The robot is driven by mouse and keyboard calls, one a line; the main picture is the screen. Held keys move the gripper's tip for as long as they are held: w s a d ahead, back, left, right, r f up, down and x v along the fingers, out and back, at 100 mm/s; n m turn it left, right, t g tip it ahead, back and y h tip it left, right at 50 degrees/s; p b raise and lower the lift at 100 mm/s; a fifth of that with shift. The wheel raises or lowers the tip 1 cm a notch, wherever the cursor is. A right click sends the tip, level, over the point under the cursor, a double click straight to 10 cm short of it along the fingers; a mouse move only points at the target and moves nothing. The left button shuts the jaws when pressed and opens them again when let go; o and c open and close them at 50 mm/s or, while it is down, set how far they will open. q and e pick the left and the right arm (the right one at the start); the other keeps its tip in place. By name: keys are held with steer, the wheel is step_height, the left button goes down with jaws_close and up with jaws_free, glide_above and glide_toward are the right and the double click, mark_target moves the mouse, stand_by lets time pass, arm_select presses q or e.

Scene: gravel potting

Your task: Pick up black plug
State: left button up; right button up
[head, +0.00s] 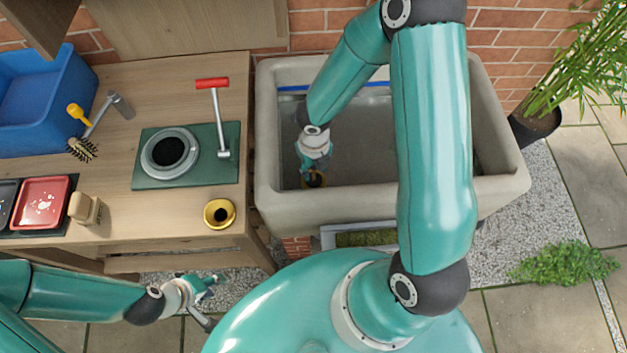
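My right gripper (315,175) points down inside the stone trough (262,140), near its front left inner corner. Right under its fingertips is a round brass-rimmed piece (306,184) with a dark centre. I cannot tell whether the dark part is the black plug, or whether the fingers hold it. The fingers largely cover it. My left gripper (208,292) hangs low in front of the wooden bench, above the gravel, away from the trough. Its finger spread is unclear.
On the bench (120,220) are a green-based lever device (185,178) with a red handle, a brass cup (219,213), a brush (83,150), a small wooden block (84,207), a red tray (42,203) and a blue bin (35,105). My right arm crosses the trough.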

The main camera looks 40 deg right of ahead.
steer(key=shift+f, duration=0.5)
jaws_close()
steer(key=shift+r, duration=0.2)
